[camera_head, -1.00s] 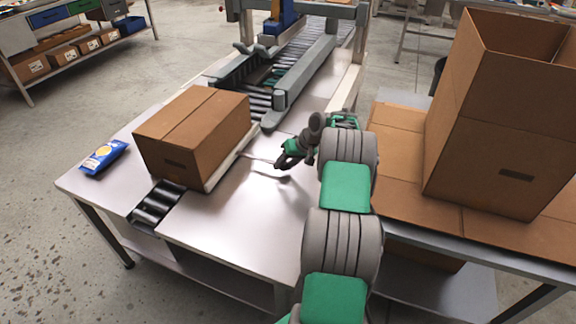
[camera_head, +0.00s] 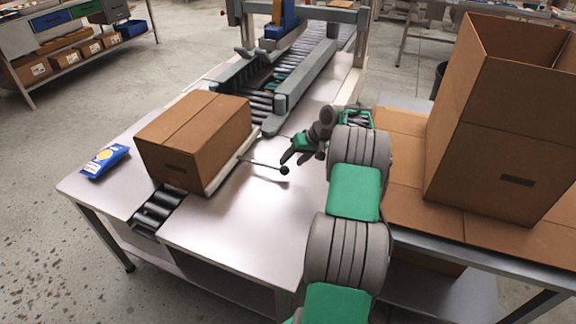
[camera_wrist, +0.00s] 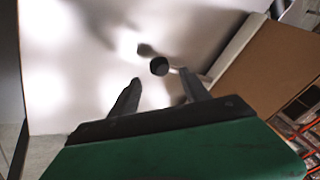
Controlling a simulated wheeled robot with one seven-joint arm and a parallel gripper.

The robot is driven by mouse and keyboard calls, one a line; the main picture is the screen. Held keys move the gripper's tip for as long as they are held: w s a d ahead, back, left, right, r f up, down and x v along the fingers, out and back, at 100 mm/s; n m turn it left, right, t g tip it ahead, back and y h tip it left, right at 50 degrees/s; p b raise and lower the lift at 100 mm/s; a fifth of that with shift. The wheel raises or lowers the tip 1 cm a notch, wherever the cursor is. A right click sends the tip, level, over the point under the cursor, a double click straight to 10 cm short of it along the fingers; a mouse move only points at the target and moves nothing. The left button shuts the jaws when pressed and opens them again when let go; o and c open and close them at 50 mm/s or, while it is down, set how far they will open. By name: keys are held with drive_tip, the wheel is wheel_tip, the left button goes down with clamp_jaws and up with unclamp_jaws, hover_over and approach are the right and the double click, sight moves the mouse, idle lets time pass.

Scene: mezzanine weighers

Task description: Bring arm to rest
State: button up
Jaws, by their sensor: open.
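My gripper (camera_head: 291,158) is open and empty above the right part of the metal table (camera_head: 240,222). In the wrist view its two fingers (camera_wrist: 160,92) stand apart, with a dark round knob (camera_wrist: 159,66) beyond their tips. The knob (camera_head: 284,170) sits at the end of a thin rod that reaches out from beside the closed cardboard box (camera_head: 195,140). The knob is just below and left of the fingers in the head view, apart from them as far as I can tell. The box rests on the rollers (camera_head: 157,207).
A roller conveyor (camera_head: 300,75) with grey side rails runs to the back. A tall open carton (camera_head: 505,125) stands on the right over flat cardboard (camera_head: 400,140). The table's front middle is clear.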

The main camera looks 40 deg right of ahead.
drive_tip(key=shift+v, duration=1.25)
